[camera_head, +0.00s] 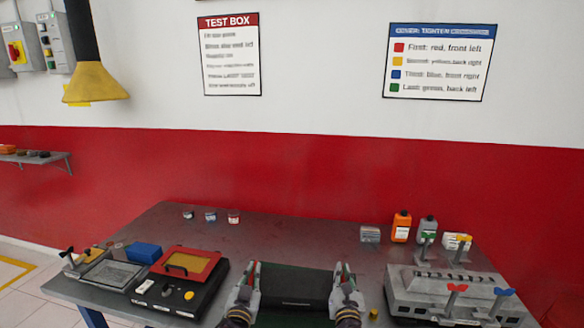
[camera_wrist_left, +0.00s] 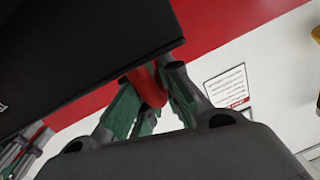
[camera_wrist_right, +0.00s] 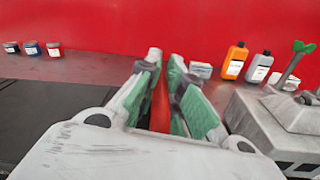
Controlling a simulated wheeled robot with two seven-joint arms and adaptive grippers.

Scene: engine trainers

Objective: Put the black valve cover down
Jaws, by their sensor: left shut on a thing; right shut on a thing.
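The black valve cover (camera_head: 296,286) is level between my two grippers, near the front middle of the table. My left gripper (camera_head: 254,273) is shut on a red grip at its left end. My right gripper (camera_head: 341,274) is shut on a red grip at its right end. The cover's dark body also shows in the left wrist view (camera_wrist_left: 80,50) and in the right wrist view (camera_wrist_right: 45,115). Green finger pads flank the red grip in both wrist views. The cover's underside is hidden, so I cannot tell whether it touches the table.
A grey engine block (camera_head: 440,290) with coloured wing screws stands close on the right. A black test box (camera_head: 175,300) with a red-framed panel stands on the left. Bottles (camera_head: 401,227) and small jars (camera_head: 210,216) stand farther back. The table's back middle (camera_head: 290,230) is clear.

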